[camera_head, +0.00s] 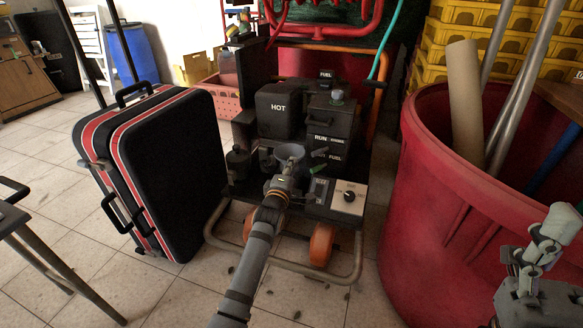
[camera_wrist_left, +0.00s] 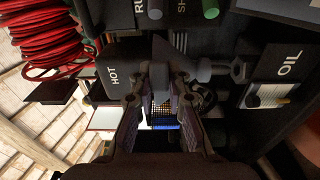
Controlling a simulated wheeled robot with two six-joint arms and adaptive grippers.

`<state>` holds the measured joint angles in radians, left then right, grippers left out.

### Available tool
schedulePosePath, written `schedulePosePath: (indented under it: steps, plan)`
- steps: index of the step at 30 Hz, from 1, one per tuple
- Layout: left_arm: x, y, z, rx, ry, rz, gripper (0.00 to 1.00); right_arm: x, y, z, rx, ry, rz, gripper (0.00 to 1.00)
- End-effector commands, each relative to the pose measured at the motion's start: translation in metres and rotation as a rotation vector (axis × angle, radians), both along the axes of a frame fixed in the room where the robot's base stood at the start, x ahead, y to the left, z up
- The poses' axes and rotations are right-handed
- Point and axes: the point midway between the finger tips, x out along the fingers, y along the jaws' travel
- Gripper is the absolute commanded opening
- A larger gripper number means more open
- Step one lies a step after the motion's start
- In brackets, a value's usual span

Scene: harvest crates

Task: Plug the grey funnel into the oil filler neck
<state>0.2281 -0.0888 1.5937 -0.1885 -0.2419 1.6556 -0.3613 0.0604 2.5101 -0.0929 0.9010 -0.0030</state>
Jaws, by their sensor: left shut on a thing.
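The grey funnel (camera_head: 291,152) is in front of the generator in the head view, its wide bowl facing up. My left gripper (camera_head: 278,186) is shut on it from the near side. In the left wrist view the left gripper's fingers (camera_wrist_left: 160,92) reach forward, with dark grey shapes between and beyond their tips. An OIL label (camera_wrist_left: 288,62) shows at the right of that view. I cannot make out the oil filler neck clearly, nor whether the funnel touches it. My right gripper (camera_head: 537,245) is at the lower right, away from the generator; its opening is unclear.
The generator's black HOT box (camera_head: 280,110) and RUN box (camera_head: 328,125) stand behind the funnel. A control panel with a knob (camera_head: 348,196) is to its right. A black suitcase (camera_head: 165,165) stands left. A large red bin (camera_head: 450,190) stands right.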

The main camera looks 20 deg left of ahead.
Motion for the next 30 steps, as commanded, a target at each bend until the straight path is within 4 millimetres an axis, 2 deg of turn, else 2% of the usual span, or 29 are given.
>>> schedulePosePath:
  steps: [30]
  plan:
    - [0.000,0.000,-0.022,0.000,0.000,0.000,0.00,0.000,0.000,-0.018,0.001,0.000,0.000,0.57]
